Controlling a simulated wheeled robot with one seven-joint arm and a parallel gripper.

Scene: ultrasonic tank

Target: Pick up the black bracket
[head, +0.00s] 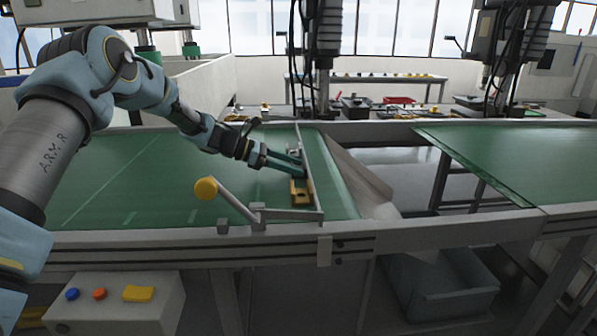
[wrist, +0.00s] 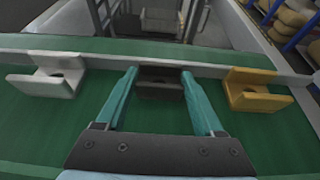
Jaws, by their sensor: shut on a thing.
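The black bracket (wrist: 160,84) is between the two teal fingers of my gripper (wrist: 159,80) in the wrist view, at the end of the green conveyor belt. My gripper is shut on it. In the head view my gripper (head: 303,172) reaches down to the belt beside the end rail, and the black bracket is mostly hidden by the fingers there. A yellow bracket (wrist: 254,90) sits to the right of the black one in the wrist view, and it also shows in the head view (head: 300,192). A grey-white bracket (wrist: 54,76) sits to the left.
A metal rail (head: 309,170) runs along the belt's end, close behind the brackets. A yellow-knobbed lever (head: 206,189) stands at the belt's near edge. Past the rail are a sloping chute (head: 358,180) and a gap before a second green belt (head: 520,160). The left belt is clear.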

